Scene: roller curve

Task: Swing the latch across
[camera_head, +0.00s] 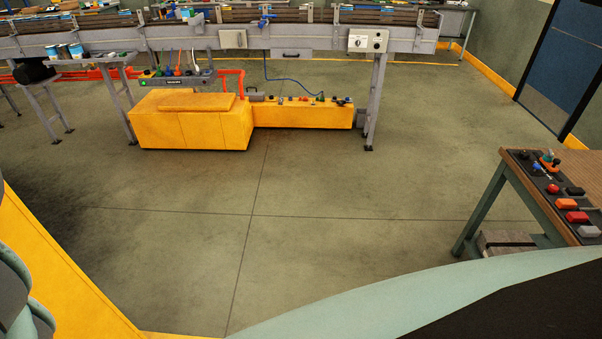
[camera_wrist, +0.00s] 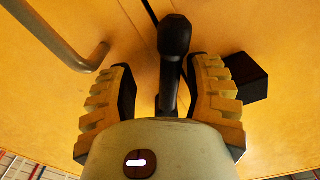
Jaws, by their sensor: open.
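A black latch handle (camera_wrist: 174,38) with a rounded knob shows in the wrist view, in front of a yellow-orange panel (camera_wrist: 60,90). My gripper (camera_wrist: 163,66) is open, with one ridged yellow finger on each side of the handle. Gaps show between the handle and both fingers, so it is not clamped. The lower end of the handle is hidden behind my gripper's body. A dark seam runs up the panel by the knob. The latch and my gripper cannot be made out in the head view.
In the wrist view, a grey bent bar (camera_wrist: 62,38) stands at upper left and a black block (camera_wrist: 246,78) beside the right finger. The head view shows a conveyor (camera_head: 290,38), a yellow cabinet (camera_head: 190,128), a workbench (camera_head: 535,185) and open floor (camera_head: 330,190).

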